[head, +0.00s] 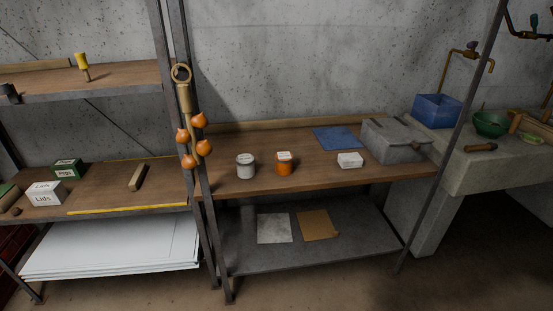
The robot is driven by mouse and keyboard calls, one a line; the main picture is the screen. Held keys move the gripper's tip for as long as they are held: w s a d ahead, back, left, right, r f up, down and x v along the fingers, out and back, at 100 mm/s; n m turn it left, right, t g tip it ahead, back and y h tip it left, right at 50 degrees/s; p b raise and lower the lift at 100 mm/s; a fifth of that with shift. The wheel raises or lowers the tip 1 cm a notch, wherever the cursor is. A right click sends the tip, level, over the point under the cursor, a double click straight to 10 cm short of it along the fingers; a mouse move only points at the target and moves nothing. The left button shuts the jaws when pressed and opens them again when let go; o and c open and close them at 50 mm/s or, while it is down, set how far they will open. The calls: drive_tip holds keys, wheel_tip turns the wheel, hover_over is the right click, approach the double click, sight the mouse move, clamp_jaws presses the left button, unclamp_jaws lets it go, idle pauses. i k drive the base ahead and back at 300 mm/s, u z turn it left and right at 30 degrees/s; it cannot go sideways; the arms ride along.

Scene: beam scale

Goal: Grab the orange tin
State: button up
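The orange tin (284,168) stands upright on the wooden bench top (320,150), near its front edge and left of the middle. My gripper is not in view.
A slanting metal post (465,110) crosses at right. Bare wood surrounds the tin.

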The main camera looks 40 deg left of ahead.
sight(283, 159)
drive_tip(key=u, duration=0.55)
drive_tip(key=i, duration=1.1)
drive_tip(key=u, duration=0.65)
drive_tip(key=k, duration=0.9)
drive_tip(key=u, duration=0.15)
drive_tip(key=i, duration=1.2)
drive_tip(key=z, duration=0.05)
